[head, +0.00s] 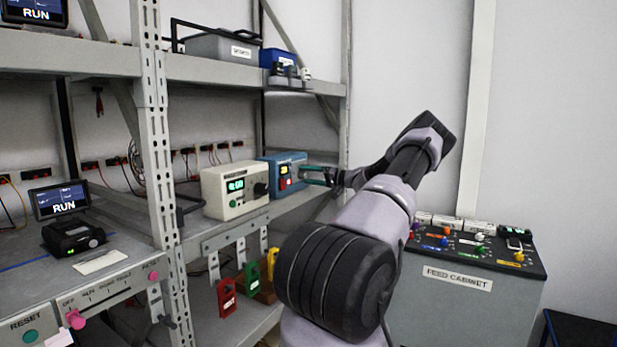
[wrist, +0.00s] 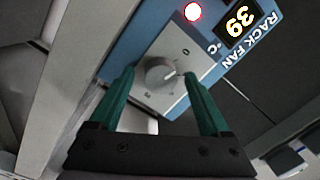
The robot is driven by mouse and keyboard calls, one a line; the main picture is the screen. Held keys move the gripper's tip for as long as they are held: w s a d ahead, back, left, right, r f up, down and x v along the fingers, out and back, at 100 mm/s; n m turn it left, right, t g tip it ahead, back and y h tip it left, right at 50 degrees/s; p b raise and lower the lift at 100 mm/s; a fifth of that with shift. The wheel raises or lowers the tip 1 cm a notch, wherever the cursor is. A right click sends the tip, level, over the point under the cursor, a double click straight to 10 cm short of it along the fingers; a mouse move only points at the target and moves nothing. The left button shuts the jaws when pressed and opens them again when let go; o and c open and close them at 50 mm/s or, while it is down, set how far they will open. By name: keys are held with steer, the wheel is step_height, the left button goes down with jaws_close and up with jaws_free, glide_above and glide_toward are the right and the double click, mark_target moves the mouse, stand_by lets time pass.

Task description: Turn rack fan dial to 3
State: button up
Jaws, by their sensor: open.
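The rack fan unit is a blue box (head: 268,160) on the middle shelf in the head view. In the wrist view its blue face (wrist: 150,22) carries the words RACK FAN, a display (wrist: 240,22) reading 39 and a lit red lamp (wrist: 193,11). The round grey dial (wrist: 160,75) sits on a pale square plate (wrist: 188,48), with a 0 mark at its upper right; other marks are too small to read surely. My gripper (wrist: 158,72) is open, its teal fingers on either side of the dial. I cannot tell whether they touch it. In the head view my gripper (head: 318,174) is at the box's front.
A cream box (head: 226,190) with a green display stands close left of the blue box. A perforated rack post (head: 158,150) rises further left. The feed cabinet (head: 462,300) stands at the right.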

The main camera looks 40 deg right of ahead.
jaws_close()
